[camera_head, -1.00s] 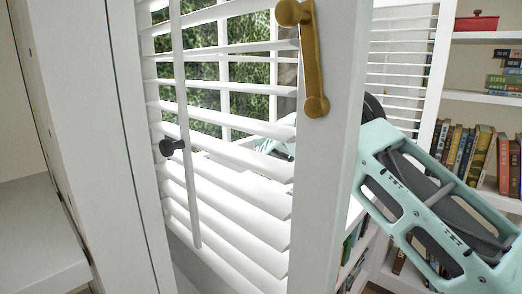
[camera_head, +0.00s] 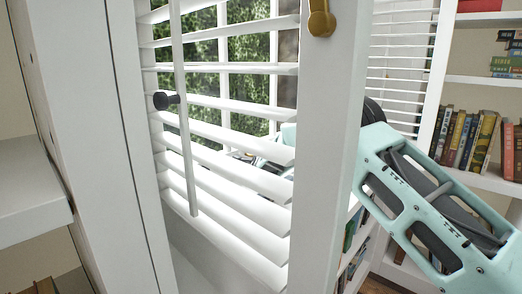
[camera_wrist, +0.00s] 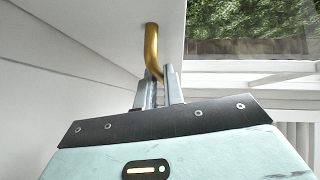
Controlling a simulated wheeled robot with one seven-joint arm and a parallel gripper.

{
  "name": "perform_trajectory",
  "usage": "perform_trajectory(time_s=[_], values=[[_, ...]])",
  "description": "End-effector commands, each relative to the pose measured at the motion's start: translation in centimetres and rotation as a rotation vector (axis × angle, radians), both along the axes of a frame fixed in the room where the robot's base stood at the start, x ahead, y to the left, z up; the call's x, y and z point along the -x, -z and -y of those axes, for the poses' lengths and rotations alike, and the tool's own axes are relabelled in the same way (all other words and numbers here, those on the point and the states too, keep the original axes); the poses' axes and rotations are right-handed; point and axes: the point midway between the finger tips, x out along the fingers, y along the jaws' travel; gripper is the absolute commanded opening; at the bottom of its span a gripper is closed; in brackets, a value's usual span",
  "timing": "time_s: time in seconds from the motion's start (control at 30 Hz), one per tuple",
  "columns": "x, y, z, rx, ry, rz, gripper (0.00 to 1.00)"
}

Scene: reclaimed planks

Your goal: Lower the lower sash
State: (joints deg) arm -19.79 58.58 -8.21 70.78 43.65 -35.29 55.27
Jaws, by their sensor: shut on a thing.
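In the wrist view my gripper (camera_wrist: 160,90) is shut on a brass, hook-shaped handle (camera_wrist: 151,42). The handle is fixed to a white painted surface (camera_wrist: 165,12), which looks like part of the sash; the lighting and angle leave its full outline unclear. In the head view the sash is mostly hidden behind white louvred slats (camera_head: 225,180). Window panes with green hedge (camera_head: 195,50) show between the slats. Mint parts of my arm show behind the slats, but the fingers cannot be made out there.
A white shutter stile (camera_head: 335,140) stands close in front, with a brass catch (camera_head: 321,18) at its top. A dark knob (camera_head: 166,101) and a tilt rod (camera_head: 184,130) are at the slats. A bookshelf (camera_head: 490,180) stands at right, a white ledge (camera_head: 30,195) at left.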

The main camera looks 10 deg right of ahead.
Motion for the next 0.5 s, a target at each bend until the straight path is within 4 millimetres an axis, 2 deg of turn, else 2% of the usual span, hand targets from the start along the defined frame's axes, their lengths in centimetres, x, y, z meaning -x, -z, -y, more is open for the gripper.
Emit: perform_trajectory(time_s=[0.03, 0.4, 0.43, 0.5], values=[[0.06, 0.95, -0.05, -0.001, -0.001, -0.005, 0.0], [0.11, 1.33, -0.1, 0.0, -0.002, -0.009, 0.0], [0.12, 1.35, -0.1, 0.0, -0.002, -0.009, 0.13], [0.12, 1.4, -0.1, 0.0, -0.002, -0.01, 0.32]])
